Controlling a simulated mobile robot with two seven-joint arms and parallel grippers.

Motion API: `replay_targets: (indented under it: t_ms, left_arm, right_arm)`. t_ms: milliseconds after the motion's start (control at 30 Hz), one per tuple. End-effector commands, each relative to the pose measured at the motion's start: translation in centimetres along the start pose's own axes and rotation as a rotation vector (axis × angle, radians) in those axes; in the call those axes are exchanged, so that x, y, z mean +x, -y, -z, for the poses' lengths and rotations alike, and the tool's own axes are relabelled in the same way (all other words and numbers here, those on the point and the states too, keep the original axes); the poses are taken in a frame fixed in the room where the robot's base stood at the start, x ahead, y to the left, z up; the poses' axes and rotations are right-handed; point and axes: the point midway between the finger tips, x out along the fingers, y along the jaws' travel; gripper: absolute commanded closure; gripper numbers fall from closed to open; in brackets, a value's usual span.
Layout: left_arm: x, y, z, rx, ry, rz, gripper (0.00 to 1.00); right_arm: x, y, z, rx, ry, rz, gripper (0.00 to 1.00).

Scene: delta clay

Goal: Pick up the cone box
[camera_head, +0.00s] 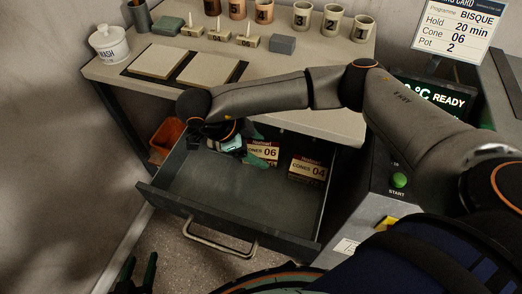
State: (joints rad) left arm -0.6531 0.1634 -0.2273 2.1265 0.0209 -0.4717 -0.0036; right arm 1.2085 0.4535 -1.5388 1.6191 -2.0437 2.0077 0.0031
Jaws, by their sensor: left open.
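Two red-and-white cone boxes stand at the back of the open grey drawer (230,188). The one labelled 06 (265,152) is in the middle, its left part next to my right gripper. The one labelled 04 (308,168) is to its right. My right gripper (240,150) is over the back of the drawer, at the left of the 06 box. Its fingers are partly hidden, and I cannot tell whether it touches the box. My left gripper (139,274) is low at the bottom left, open and empty, away from the drawer.
The worktop (300,110) above the drawer holds tiles, test cones, numbered cups and a white lidded jar (109,44). An orange bin (168,136) is left of the drawer. A card (455,27) reads Cone 06. The drawer's front half is empty.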

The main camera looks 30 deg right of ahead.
Motion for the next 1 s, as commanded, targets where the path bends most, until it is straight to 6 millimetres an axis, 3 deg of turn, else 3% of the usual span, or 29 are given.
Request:
replay_targets:
  t_ms: [67, 533, 867, 900, 1000]
  left_arm:
    - [0.01, 0.00, -0.01, 0.000, 0.000, 0.000, 0.50]
    - [0.02, -0.02, -0.06, -0.001, 0.002, 0.000, 0.50]
    - [-0.02, -0.06, -0.12, -0.002, 0.006, -0.001, 0.50]
    - [-0.04, -0.09, -0.22, -0.004, 0.012, -0.002, 0.50]
    - [-0.07, -0.19, -0.78, -0.011, 0.036, -0.005, 0.50]
  right_arm:
    - [0.03, -0.03, -0.02, -0.001, 0.000, -0.001, 0.42]
    - [0.06, -0.05, -0.03, -0.001, -0.001, -0.001, 0.94]
    - [-0.12, -0.02, 0.08, -0.002, 0.000, -0.001, 0.94]
    - [-0.23, 0.00, 0.15, -0.001, 0.000, -0.001, 1.00]
    - [-0.69, 0.10, 0.42, -0.001, 0.000, 0.000, 1.00]
